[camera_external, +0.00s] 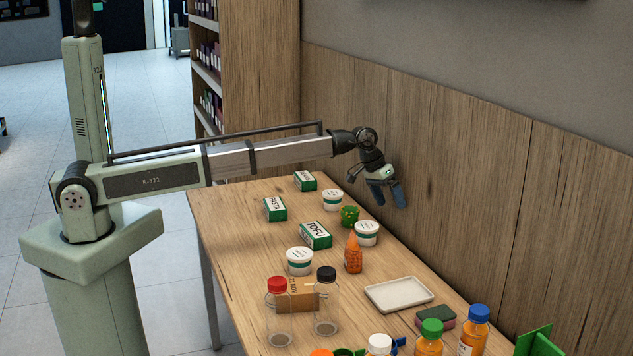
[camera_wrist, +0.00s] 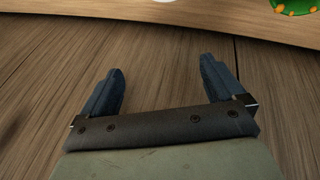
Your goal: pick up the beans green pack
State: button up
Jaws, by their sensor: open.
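Several green-and-white packs lie on the wooden table (camera_external: 235,225). The far pack (camera_external: 305,181) has a label too small to read, so I cannot tell whether it is the beans pack. The other packs read PASTA (camera_external: 275,209) and TOFU (camera_external: 316,235). My gripper (camera_external: 385,194) is open and empty above the table's far right side, near the wood-panelled wall, right of these packs. In the wrist view its two blue fingers (camera_wrist: 160,88) are spread apart with only wood panelling between them. No green-and-white pack shows there.
A green spotted item (camera_external: 349,216) stands among white tubs (camera_external: 332,200) (camera_external: 367,233); it also shows in the wrist view (camera_wrist: 297,6). An orange bottle (camera_external: 353,254), a white tray (camera_external: 398,293), clear jars (camera_external: 280,315) and capped bottles (camera_external: 473,330) occupy the nearer table.

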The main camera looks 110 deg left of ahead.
jog(key=s+a+f+n+g, duration=0.2)
jog(key=s+a+n, duration=0.1)
jog(key=s+a, duration=0.85)
notch_tip(320, 180, up, 7)
jog(key=n+g+h, duration=0.1)
jog(key=n+g, duration=0.2)
jog(key=n, duration=0.9)
send_over(305, 176)
notch_tip(305, 176, down, 14)
jog(key=shift+a+f, duration=0.1)
jog(key=shift+a, duration=0.05)
jog(key=shift+c, duration=0.2)
jog(key=c, duration=1.1)
jog(key=shift+r, duration=0.25)
jog(key=shift+c, duration=0.2)
